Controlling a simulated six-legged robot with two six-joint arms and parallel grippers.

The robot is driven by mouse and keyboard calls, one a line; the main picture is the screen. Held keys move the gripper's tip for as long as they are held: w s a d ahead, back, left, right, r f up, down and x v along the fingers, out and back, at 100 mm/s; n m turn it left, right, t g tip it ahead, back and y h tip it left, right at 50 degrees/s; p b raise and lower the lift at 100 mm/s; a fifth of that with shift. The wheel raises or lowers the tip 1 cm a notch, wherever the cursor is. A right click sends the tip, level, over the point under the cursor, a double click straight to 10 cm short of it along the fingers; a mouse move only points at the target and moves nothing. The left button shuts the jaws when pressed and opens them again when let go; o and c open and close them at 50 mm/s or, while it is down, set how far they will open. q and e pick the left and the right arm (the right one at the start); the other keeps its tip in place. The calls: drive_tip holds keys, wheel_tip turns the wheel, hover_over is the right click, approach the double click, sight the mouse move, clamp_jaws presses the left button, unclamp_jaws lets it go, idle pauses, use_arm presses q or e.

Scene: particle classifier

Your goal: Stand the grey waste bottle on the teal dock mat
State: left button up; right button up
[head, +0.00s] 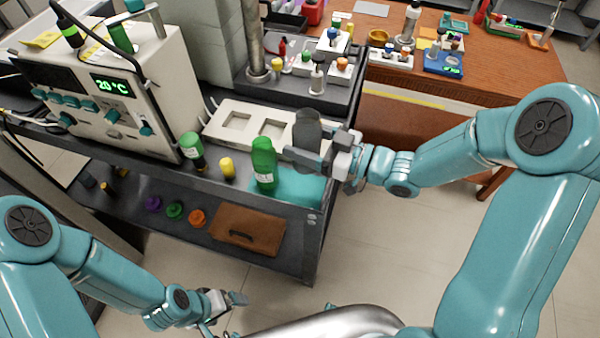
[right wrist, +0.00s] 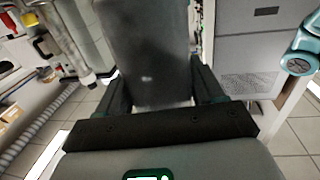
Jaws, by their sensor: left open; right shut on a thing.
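The dark grey waste bottle (head: 308,127) is held upright in my right gripper (head: 312,155), whose fingers are shut around it. In the right wrist view the bottle (right wrist: 145,50) fills the space between the two fingers (right wrist: 160,88). The teal dock mat (head: 300,192) lies on the cart's top at its front right corner, below and in front of the bottle. Whether the bottle's base touches anything is hidden behind the gripper. A green bottle (head: 264,163) stands at the mat's left side. My left gripper (head: 236,299) is open and empty, low in front of the cart.
A white tray (head: 216,130) with square recesses lies behind the mat. A yellow-capped bottle (head: 227,167) and a green-capped bottle (head: 192,147) stand left of the green bottle. A white instrument (head: 155,75) fills the cart's left. The mat's right part is bare.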

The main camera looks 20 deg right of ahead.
wheel_tip(320, 180, down, 11)
drive_tip(key=shift+r, duration=0.1)
idle(0.3)
drive_tip(key=shift+f+b, duration=0.2)
drive_tip(key=shift+b, duration=0.15)
drive_tip(key=o, duration=1.1)
drive_tip(key=shift+o, duration=0.2)
